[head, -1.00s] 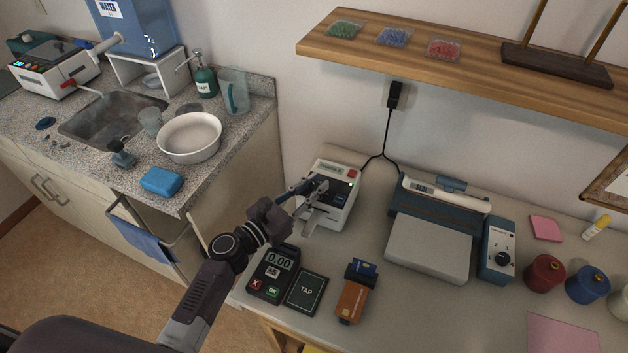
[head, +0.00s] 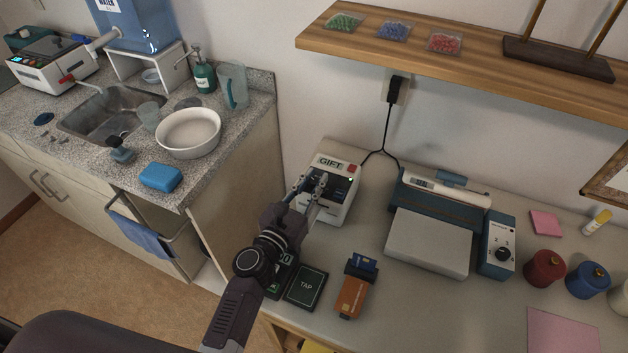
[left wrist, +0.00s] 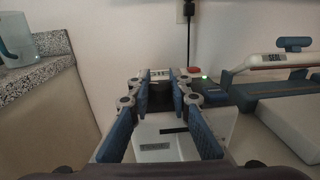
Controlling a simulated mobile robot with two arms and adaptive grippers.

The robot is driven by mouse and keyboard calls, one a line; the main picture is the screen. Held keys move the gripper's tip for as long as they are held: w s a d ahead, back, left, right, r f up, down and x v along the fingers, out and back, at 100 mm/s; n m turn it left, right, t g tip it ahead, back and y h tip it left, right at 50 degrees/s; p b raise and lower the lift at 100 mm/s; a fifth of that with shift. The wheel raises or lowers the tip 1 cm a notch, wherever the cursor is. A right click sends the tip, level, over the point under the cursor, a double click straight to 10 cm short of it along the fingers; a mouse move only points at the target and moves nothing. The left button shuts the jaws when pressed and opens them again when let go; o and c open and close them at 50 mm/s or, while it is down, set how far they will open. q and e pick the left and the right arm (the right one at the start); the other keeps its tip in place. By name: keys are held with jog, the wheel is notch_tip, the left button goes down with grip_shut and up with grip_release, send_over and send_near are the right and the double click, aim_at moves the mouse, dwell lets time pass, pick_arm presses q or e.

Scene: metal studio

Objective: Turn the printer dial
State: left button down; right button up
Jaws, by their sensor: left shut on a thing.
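The printer (head: 346,211) is a small white box with a dark top panel, a red button, a green light and a label strip reading GIFT. It stands near the left end of the desk. My left gripper (head: 319,186) reaches over the printer's top from the front left, its fingertips at the dark panel. In the left wrist view the two blue fingers (left wrist: 159,82) close in on a small dark part in front of the partly covered label. I take this part to be the dial; the fingers hide most of it. My right gripper is not in view.
A card terminal, mostly behind my left arm, a black TAP pad (head: 306,287) and an orange card reader (head: 352,296) lie in front of the printer. A blue sealer (head: 440,214) with its own knob stands to the right. A black cable (head: 386,135) runs behind.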

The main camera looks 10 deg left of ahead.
pick_arm(q)
jog(key=c, duration=1.7)
grip_release()
jog(key=shift+c, duration=0.2)
jog(key=v, duration=1.2)
